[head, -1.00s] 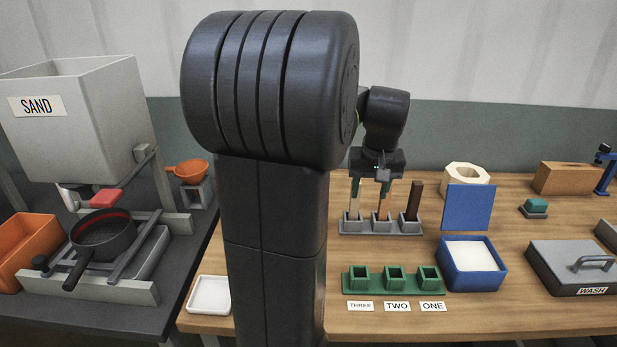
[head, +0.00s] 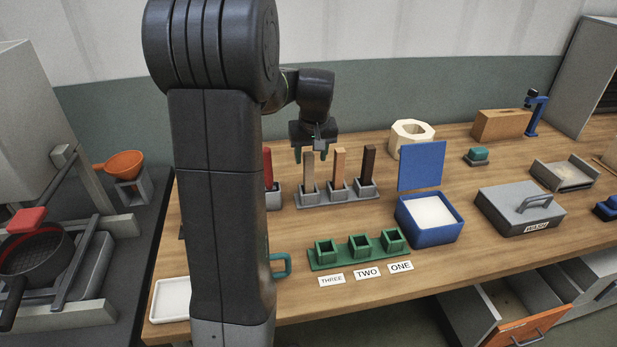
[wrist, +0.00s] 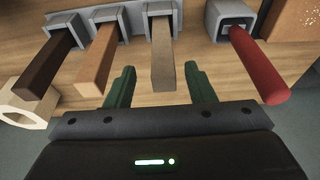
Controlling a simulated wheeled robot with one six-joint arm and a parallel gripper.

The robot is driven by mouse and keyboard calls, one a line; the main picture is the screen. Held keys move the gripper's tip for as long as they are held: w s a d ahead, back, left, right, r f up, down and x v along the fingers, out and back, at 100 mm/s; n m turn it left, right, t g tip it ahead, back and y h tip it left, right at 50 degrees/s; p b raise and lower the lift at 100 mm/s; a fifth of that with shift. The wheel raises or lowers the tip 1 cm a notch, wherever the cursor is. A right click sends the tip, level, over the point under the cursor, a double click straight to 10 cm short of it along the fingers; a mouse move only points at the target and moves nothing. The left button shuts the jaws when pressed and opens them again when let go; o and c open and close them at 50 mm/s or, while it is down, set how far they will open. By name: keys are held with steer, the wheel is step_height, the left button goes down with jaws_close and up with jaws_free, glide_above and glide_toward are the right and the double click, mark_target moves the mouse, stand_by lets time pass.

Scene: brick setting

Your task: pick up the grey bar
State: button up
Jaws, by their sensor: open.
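The grey bar (head: 309,168) stands upright in the left socket of the grey rack (head: 340,197). In the wrist view the grey bar (wrist: 163,58) shows between my two green fingers, with a gap on each side. My gripper (head: 311,155) is open and empty, at the height of the bar's upper end. I cannot tell whether the fingers reach around the bar. A tan bar (head: 340,167) and a dark brown bar (head: 368,162) stand in the rack's other sockets.
A red bar (wrist: 258,66) stands in its own grey holder (wrist: 230,20) close beside the rack. A cream ring-shaped block (head: 411,137), a blue open box (head: 430,220) and a green socket block (head: 358,247) stand around the rack. Bare wood lies between the rack and green block.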

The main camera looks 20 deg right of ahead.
mark_target(308, 163)
steer(key=x, duration=0.4)
steer(key=shift+w+a+f+p, duration=0.1)
steer(key=shift+w+f+p, duration=0.25)
steer(key=c, duration=1.1)
steer(key=shift+o, duration=0.2)
